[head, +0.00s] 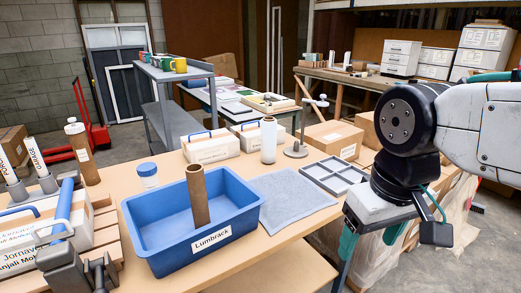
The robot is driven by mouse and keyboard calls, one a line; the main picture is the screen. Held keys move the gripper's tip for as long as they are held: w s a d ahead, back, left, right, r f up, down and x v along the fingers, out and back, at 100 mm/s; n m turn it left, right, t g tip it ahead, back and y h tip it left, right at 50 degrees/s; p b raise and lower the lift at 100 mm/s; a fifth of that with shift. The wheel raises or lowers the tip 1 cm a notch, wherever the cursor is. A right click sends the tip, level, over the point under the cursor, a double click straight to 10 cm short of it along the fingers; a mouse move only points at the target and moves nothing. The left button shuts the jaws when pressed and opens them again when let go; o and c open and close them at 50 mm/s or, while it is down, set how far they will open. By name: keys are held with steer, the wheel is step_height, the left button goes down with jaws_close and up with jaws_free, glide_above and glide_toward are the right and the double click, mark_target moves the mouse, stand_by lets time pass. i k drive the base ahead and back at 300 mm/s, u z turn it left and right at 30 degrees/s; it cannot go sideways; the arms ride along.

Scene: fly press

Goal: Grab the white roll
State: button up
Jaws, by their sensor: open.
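A white roll (268,141) stands upright on the workbench (235,255), behind the blue bin and the grey cloth. It is clear of my gripper, and nothing is touching it on top. My gripper (366,242) hangs at the right, past the bench's right edge, to the right of and nearer than the roll. Its teal fingers are apart, and nothing shows between them.
A blue bin (160,250) labelled Lumbrack holds a brown tube (197,196). A grey cloth (285,196), a divided tray (336,175) and a metal stand (297,150) lie around the roll. White boxes (211,147) stand left of it.

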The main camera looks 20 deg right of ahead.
mark_target(269, 125)
steer(key=z, duration=0.05)
steer(key=k, duration=0.55)
steer(key=z, duration=0.75)
steer(key=i, duration=1.3)
steer(key=u, duration=0.7)
steer(key=i, duration=0.3)
steer(key=u, duration=0.25)
